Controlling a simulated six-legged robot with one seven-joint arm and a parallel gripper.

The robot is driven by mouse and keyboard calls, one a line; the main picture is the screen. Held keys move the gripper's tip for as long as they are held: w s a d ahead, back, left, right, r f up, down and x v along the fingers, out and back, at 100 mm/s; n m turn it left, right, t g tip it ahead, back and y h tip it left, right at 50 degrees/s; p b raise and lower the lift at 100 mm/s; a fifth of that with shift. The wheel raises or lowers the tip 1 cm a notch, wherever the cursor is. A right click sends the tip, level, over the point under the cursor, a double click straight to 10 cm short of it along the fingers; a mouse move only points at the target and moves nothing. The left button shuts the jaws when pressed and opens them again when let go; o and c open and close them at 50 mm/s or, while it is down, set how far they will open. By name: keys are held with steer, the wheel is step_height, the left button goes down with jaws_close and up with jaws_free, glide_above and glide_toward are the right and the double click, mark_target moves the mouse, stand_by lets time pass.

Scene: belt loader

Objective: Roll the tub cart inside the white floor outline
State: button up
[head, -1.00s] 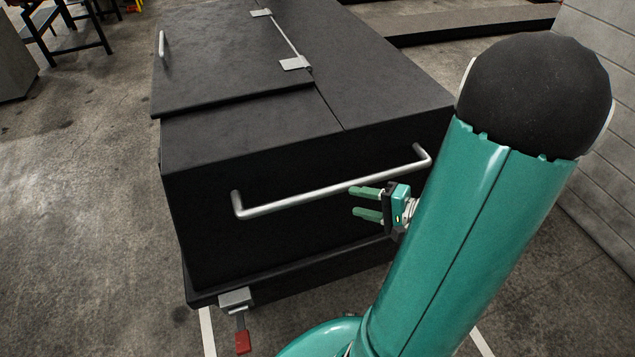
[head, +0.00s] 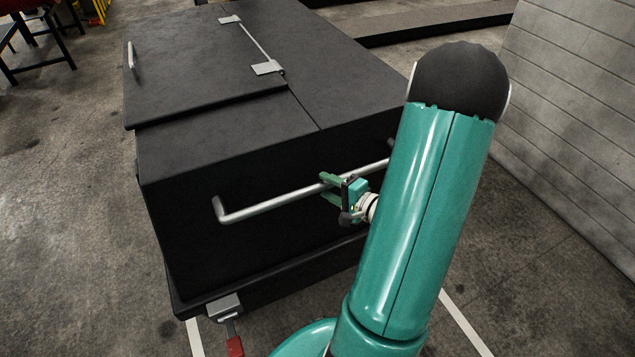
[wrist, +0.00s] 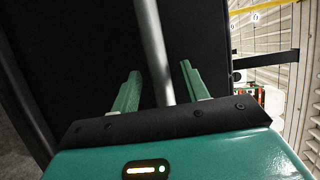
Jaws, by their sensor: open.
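The tub cart (head: 245,70) is a large black box with a hinged lid, standing on the concrete floor in front of me. A silver push handle (head: 270,203) runs across its near face. My gripper (head: 327,188) is open at the right half of this handle. In the wrist view the handle bar (wrist: 155,50) passes between the two green fingers (wrist: 158,92), which are apart on either side of it. Two strips of the white floor outline (head: 466,322) show near the cart's front, left and right.
A silver bracket with a red pedal (head: 235,346) sits at the cart's lower front corner. A grey block wall (head: 580,110) stands at the right. A low dark ledge (head: 430,25) lies behind the cart.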

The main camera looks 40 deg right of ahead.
steer(key=shift+w+a+f, duration=0.15)
steer(key=shift+w+f, duration=0.05)
steer(key=shift+w, duration=0.75)
steer(key=shift+w+a+f, duration=0.15)
steer(key=shift+w, duration=0.8)
jaws_close()
steer(key=shift+s, duration=0.1)
